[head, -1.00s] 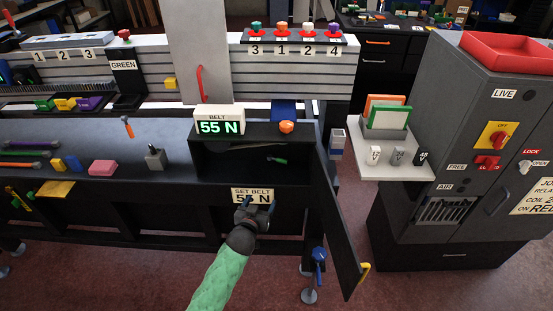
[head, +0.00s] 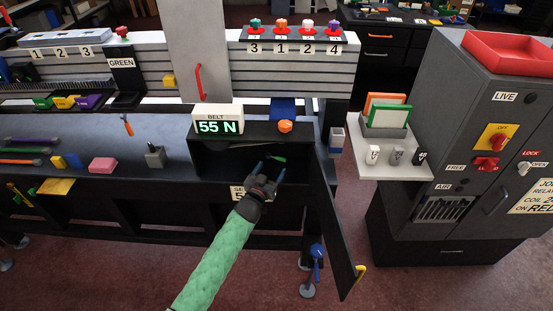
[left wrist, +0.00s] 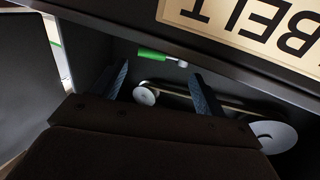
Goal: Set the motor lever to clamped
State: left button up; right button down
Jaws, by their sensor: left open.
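The lever with a green handle (head: 279,158) is inside the dark open compartment (head: 215,165) under the belt display. In the left wrist view the lever (left wrist: 152,55) has a green grip and a pale metal end. My left gripper (head: 268,171) is at the compartment's opening with its fingers open. In the wrist view the two fingers (left wrist: 160,73) are apart, with the lever just beyond their tips and nothing visibly held. Whether a finger touches the lever cannot be told. My right gripper is out of view.
The belt display (head: 219,126) reads 55 N. An orange knob (head: 285,127) sits on the compartment top. The open door (head: 335,225) hangs at the right. A belt on a small pulley (left wrist: 146,96) and a large pulley (left wrist: 275,137) runs below the lever.

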aim_at(277, 159)
pick_arm(q)
jog(key=p+x, duration=0.1)
jog(key=x, duration=0.3)
jog(key=shift+w, duration=0.1)
jog(key=shift+w+d+p, duration=0.2)
jog(key=shift+w+p, duration=0.1)
jog(key=shift+w, duration=0.25)
jog(key=shift+w+d+f, duration=0.1)
jog(key=shift+w, duration=0.2)
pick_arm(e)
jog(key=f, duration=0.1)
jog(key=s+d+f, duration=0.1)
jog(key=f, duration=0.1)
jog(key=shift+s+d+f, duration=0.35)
pick_arm(q)
jog(key=shift+c, duration=0.4)
